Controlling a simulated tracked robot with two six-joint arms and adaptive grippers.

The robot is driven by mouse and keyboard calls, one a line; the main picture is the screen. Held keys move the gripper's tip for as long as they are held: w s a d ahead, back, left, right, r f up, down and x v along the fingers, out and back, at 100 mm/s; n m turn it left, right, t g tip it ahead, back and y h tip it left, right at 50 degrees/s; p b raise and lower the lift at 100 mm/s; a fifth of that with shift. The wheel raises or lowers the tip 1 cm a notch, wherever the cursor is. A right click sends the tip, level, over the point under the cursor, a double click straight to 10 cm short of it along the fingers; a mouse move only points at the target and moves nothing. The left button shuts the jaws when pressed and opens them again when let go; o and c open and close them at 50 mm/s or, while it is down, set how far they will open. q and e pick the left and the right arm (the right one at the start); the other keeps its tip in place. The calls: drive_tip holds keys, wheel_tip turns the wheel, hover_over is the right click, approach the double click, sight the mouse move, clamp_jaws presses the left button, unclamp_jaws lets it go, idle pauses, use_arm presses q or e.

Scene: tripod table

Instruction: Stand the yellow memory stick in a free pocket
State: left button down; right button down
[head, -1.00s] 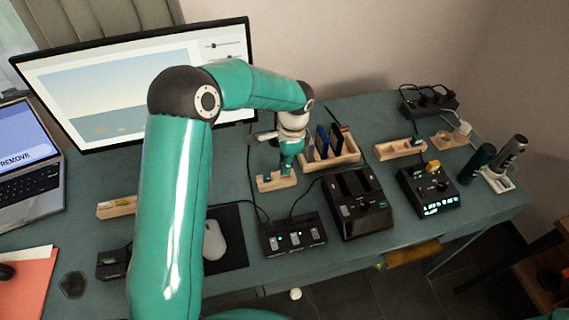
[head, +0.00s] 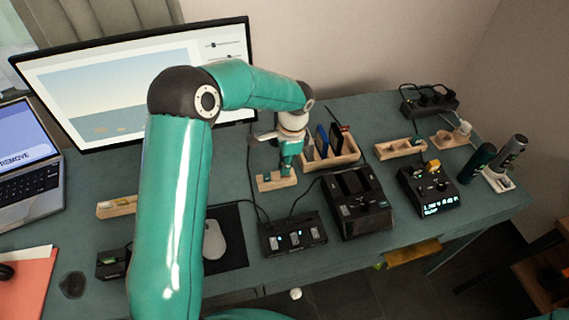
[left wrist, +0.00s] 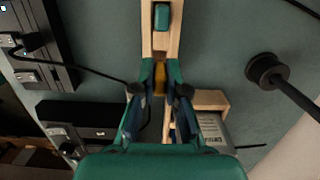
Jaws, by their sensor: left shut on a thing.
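In the left wrist view, my left gripper (left wrist: 161,88) is shut on the yellow memory stick (left wrist: 160,76), which shows as a small yellow piece between the fingertips. The stick is at the near end of a narrow wooden block with pockets (left wrist: 174,42). A teal stick (left wrist: 161,17) stands in another pocket of that block. I cannot tell whether the yellow stick's lower end is inside a pocket. In the head view, my left gripper (head: 287,163) is right at the wooden block (head: 268,187), and the yellow stick is hidden. My right gripper is out of view.
A wooden rack (head: 345,156) with upright cards stands just behind my left gripper. A black dock (head: 353,219) and a black hub (head: 293,239) are in front. Another wooden block (head: 398,150) and a black device with a lit display (head: 428,190) are to the right.

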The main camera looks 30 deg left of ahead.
use_arm(q)
drive_tip(key=shift+f+b, duration=0.75)
drive_tip(key=shift+f, duration=0.4)
drive_tip(key=c, duration=1.1)
unclamp_jaws()
drive_tip(key=shift+r, duration=0.15)
drive_tip(key=r, duration=0.7)
drive_tip(key=w+d+r, duration=0.1)
drive_tip(key=r, duration=0.3)
drive_tip(key=shift+w+r, duration=0.1)
drive_tip(key=shift+r, duration=0.15)
